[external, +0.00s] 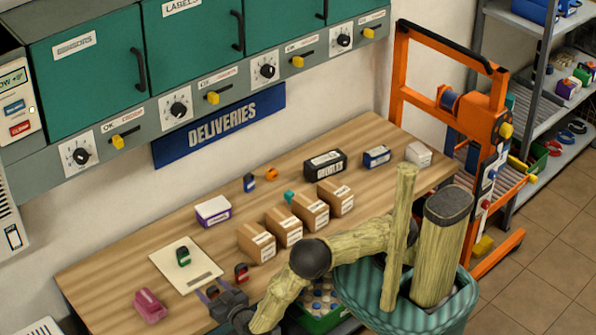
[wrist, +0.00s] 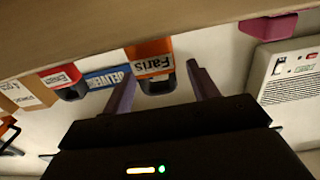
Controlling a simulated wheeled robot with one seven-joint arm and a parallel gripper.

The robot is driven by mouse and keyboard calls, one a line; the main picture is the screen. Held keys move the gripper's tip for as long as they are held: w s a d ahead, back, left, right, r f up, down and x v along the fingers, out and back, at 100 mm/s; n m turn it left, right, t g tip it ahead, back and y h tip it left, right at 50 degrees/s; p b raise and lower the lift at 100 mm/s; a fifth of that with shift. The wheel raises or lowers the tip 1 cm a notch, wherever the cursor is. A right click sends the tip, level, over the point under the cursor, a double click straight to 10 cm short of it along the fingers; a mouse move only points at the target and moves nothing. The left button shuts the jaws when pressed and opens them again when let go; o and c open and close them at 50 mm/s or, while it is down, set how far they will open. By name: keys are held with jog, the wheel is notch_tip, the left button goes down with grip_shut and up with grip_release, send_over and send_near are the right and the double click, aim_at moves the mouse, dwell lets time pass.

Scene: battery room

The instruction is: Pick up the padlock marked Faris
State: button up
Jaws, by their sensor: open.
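The padlock marked Faris (wrist: 152,58) is orange with a dark shackle and a pale label that reads "Faris". In the wrist view, where the scene appears upside down, it sits on the table between my purple fingers. My gripper (wrist: 163,76) is open, with a finger on each side of the padlock; I cannot tell whether either touches it. In the external view my gripper (external: 212,293) is low at the table's front edge, with a small bit of orange between the fingers. The padlock is mostly hidden there.
A red padlock (external: 241,272) stands close beside my gripper. A green padlock (external: 183,257) stands on a pale board (external: 207,279). A pink object (external: 150,305) is at the left. Several cardboard boxes (external: 257,243) line the table to the right. Another orange padlock (external: 271,174) is farther back.

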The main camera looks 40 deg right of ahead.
aim_at(212, 289)
jog(key=shift+c, duration=0.2)
jog(key=c, duration=1.1)
jog(key=shift+r, duration=0.15)
notch_tip(212, 289, up, 10)
jog(key=shift+f+b, duration=0.1)
jog(key=shift+b, duration=0.2)
